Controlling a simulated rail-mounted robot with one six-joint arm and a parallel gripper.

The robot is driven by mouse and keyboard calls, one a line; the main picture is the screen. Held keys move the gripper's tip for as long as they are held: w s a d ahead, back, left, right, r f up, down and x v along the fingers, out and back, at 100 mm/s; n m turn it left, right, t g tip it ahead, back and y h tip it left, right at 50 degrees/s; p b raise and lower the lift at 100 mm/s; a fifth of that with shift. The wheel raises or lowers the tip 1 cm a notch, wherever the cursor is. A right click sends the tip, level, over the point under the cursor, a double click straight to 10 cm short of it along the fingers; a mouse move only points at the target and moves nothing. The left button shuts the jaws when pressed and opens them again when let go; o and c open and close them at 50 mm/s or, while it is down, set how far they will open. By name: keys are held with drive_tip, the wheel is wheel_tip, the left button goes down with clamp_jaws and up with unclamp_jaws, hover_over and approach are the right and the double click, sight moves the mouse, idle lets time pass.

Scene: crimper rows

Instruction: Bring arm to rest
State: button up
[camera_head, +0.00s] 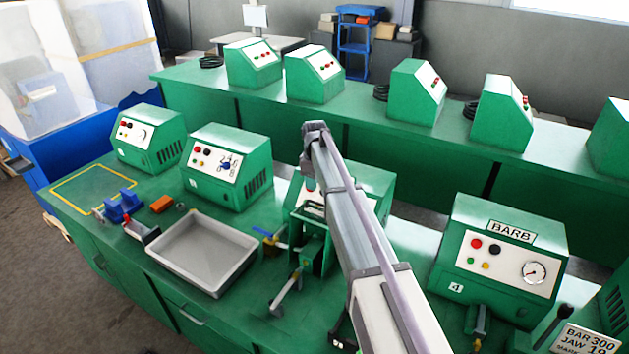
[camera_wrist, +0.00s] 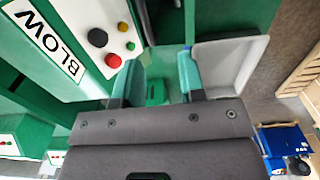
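My gripper (camera_wrist: 160,72) shows in the wrist view with its two teal fingers apart. Nothing is seen held between them; a green surface with a small green block (camera_wrist: 156,92) shows through the gap, and I cannot tell its distance. In the head view my arm reaches up from the bottom right over the front bench, and my gripper is mostly hidden behind it, near the middle green machine (camera_head: 372,180). In the wrist view a panel marked BLOW (camera_wrist: 50,45) with red and black buttons is left of the fingers.
A grey tray (camera_head: 168,252) lies on the front bench, left of my arm. A blue fixture (camera_head: 124,206) and an orange block (camera_head: 161,204) are behind it. The BARB machine (camera_head: 503,262) stands to the right. More green machines line the back bench (camera_head: 205,92).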

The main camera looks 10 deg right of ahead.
drive_tip(key=shift+f, duration=0.1)
drive_tip(key=s+f+m+b, duration=0.3)
drive_tip(key=s+f+b, duration=0.1)
drive_tip(key=s, duration=0.8)
drive_tip(key=s+f+m+b, duration=0.3)
drive_tip(key=s+f+b, duration=0.2)
drive_tip(key=s, duration=0.8)
drive_tip(key=s+a+f+m+b, duration=0.1)
drive_tip(key=s+f+m+b, duration=0.3)
drive_tip(key=s, duration=0.8)
drive_tip(key=shift+s+f+b, duration=0.3)
drive_tip(key=shift+f+b, duration=0.15)
drive_tip(key=shift+b, duration=0.2)
drive_tip(key=shift+a, duration=0.1)
